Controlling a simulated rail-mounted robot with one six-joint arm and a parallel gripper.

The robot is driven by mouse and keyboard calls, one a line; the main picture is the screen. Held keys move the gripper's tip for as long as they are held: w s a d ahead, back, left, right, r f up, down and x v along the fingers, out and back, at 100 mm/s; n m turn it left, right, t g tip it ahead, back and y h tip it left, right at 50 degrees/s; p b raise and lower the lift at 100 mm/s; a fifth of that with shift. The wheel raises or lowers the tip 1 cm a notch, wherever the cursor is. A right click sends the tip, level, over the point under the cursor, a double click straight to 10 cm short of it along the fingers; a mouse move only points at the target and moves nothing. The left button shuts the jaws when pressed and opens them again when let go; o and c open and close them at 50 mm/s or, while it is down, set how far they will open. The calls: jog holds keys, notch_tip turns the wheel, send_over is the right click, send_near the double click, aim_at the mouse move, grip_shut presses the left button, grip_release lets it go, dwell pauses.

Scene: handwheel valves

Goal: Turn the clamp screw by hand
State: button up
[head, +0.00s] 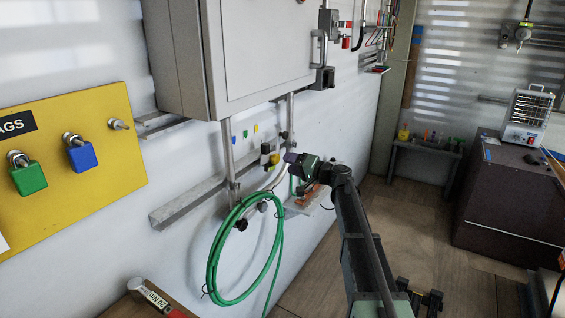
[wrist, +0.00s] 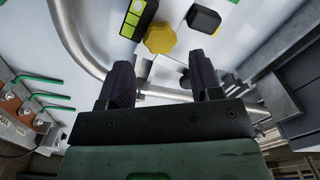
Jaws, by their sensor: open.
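My gripper (head: 291,158) is at the white wall below the grey cabinet, seen in the head view. In the wrist view my gripper (wrist: 163,68) has its two dark fingers apart with nothing between them. A dark rounded part near the right finger is partly hidden. I cannot tell which of these is the clamp screw.
A grey pipe (wrist: 80,40) curves past the left finger. Green-handled parts (wrist: 40,79) stand at the left of the wrist view. A coiled green hose (head: 213,262) hangs below the grey cabinet (head: 265,50). Wooden floor (head: 410,225) is open to the right of my arm.

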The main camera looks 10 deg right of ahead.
aim_at(278, 160)
jog(key=shift+x, duration=2.3)
jog(key=c, duration=0.7)
jog(key=shift+o, duration=0.2)
